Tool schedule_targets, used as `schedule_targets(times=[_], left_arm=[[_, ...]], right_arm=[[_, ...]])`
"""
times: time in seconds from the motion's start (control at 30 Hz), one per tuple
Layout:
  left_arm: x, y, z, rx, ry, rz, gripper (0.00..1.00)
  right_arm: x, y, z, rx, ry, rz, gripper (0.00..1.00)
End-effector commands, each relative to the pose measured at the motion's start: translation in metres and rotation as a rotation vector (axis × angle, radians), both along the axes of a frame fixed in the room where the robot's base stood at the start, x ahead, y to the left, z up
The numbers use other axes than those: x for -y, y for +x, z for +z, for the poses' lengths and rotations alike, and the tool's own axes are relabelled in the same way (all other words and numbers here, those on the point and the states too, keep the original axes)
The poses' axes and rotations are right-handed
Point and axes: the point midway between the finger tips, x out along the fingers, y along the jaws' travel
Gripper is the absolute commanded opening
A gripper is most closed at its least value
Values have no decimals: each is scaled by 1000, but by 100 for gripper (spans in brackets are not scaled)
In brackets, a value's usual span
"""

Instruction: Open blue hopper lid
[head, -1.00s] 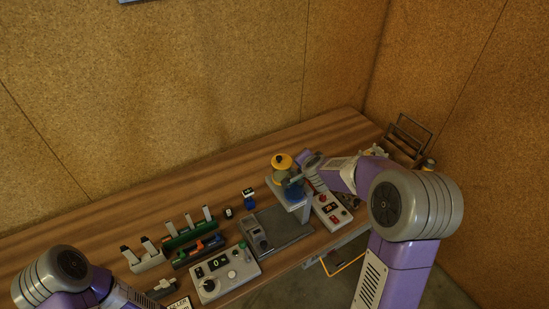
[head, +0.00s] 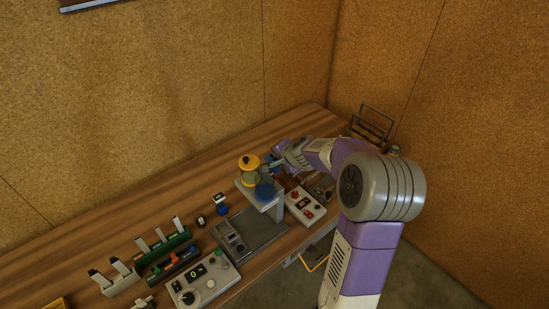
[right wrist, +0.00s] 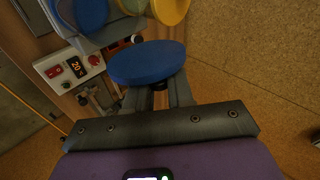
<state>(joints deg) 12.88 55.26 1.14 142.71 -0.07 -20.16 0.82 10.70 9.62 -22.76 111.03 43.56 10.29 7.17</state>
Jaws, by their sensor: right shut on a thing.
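The dispenser stand (head: 272,212) is on the bench, with a yellow-lidded hopper (head: 249,162) at its upper left and a blue disc (head: 264,190) at its front. My right gripper (head: 277,166) is beside the top of the stand, on its right. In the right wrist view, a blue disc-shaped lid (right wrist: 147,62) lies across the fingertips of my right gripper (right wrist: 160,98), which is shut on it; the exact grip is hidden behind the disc. A second blue disc (right wrist: 90,12) and the yellow part (right wrist: 170,8) show beyond. My left gripper is not in view.
A control box with red buttons (head: 306,205) stands right of the stand. Another control box (head: 199,284) and racks with several upright pieces (head: 163,245) are to the left. A dark wire frame (head: 372,125) is at the back right. The rear left bench is bare.

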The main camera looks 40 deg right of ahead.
Motion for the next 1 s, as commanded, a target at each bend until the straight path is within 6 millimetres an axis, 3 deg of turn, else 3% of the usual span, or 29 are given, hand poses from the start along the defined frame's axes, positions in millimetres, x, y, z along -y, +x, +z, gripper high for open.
schedule_targets(times=[0.17, 0.2, 0.33, 0.67, 1.0], left_arm=[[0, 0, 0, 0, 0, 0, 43], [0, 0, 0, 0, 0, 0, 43], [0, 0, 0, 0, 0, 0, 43], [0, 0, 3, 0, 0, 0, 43], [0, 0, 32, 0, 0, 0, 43]], right_arm=[[0, 0, -1, -2, 0, 1, 0], [-1, 0, -1, -2, 0, 1, 25], [-1, 0, -1, -2, 0, 1, 43], [-1, -3, 4, 0, -1, 1, 43], [-8, -40, 44, 1, 0, 2, 43]])
